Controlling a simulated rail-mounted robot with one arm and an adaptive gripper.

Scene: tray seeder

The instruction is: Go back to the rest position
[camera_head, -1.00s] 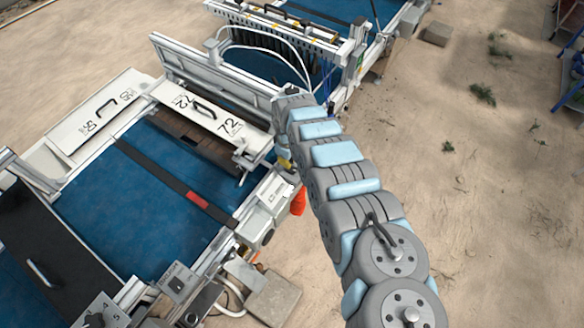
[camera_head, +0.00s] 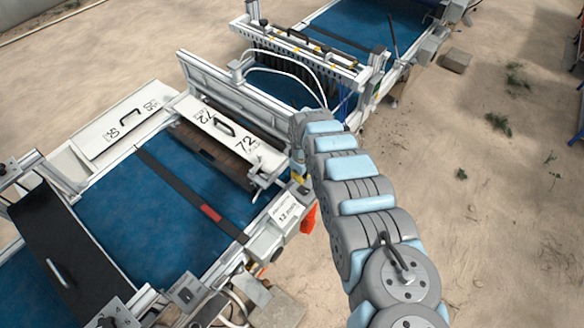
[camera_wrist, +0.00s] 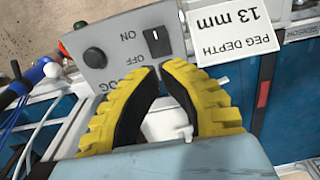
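My gripper (camera_wrist: 161,68) shows in the wrist view with its two yellow, black-lined fingers curved together. The fingertips almost meet, and I see nothing held between them. Beyond the tips is a grey control box (camera_wrist: 125,45) with an ON/OFF switch (camera_wrist: 157,41) and a black knob (camera_wrist: 95,57). I cannot tell whether the tips touch the box. In the head view my arm reaches from the lower right to the machine's right side. There the gripper is mostly hidden, with only a bit of yellow showing.
The seeder's blue belt (camera_head: 130,215) runs beside the arm, crossed by a dark bar (camera_head: 185,190). A white cover (camera_head: 222,132) marked 72 and a toothed beam unit (camera_head: 300,50) stand nearby. A "PEG DEPTH 13 mm" label (camera_wrist: 237,30) is close to the fingers. Open sandy ground (camera_head: 470,210) lies right.

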